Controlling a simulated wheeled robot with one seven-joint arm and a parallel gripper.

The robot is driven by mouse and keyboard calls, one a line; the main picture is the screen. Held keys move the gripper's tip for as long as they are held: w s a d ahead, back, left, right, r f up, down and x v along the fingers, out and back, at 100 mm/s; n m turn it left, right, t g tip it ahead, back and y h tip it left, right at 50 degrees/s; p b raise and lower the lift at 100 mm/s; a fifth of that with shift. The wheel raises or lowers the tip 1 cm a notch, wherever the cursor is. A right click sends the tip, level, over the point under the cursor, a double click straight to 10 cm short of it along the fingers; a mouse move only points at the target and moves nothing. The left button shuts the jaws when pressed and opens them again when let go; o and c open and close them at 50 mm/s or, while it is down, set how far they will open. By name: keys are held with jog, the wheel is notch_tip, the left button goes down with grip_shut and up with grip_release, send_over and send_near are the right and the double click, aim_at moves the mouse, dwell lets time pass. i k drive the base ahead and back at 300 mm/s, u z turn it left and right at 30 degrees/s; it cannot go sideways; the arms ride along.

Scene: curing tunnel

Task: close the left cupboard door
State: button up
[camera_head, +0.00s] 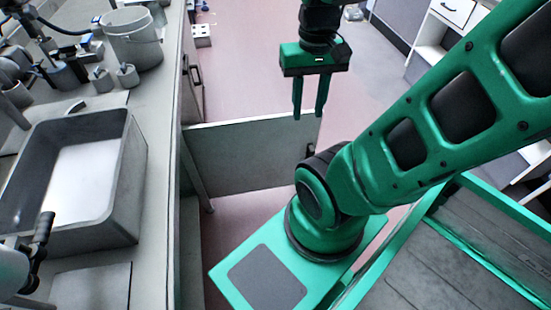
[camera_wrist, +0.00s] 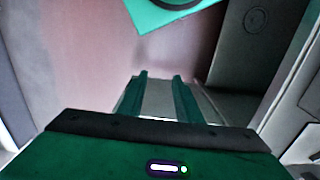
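The left cupboard door (camera_head: 245,155) is a grey panel that stands wide open, jutting out from the counter front across the floor. Its free edge is at the right, close to my arm. My gripper (camera_head: 309,113) points down, with its two green fingers apart and nothing seen between them. The fingertips are near the top of the door's free end; I cannot tell whether they touch it. In the wrist view, my gripper's fingers (camera_wrist: 160,76) show a gap, with a pale grey surface behind them. My arm hides part of the door's lower right.
Another cupboard door (camera_head: 194,85) with a dark handle is on the counter front beyond. The counter (camera_head: 160,110) holds a grey tub (camera_head: 125,150) and a white bucket (camera_head: 132,40).

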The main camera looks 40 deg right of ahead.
aim_at(230, 157)
jog(key=z, duration=0.2)
jog(key=k, duration=1.35)
jog(key=z, duration=0.25)
jog(key=i, duration=1)
jog(key=z, duration=0.05)
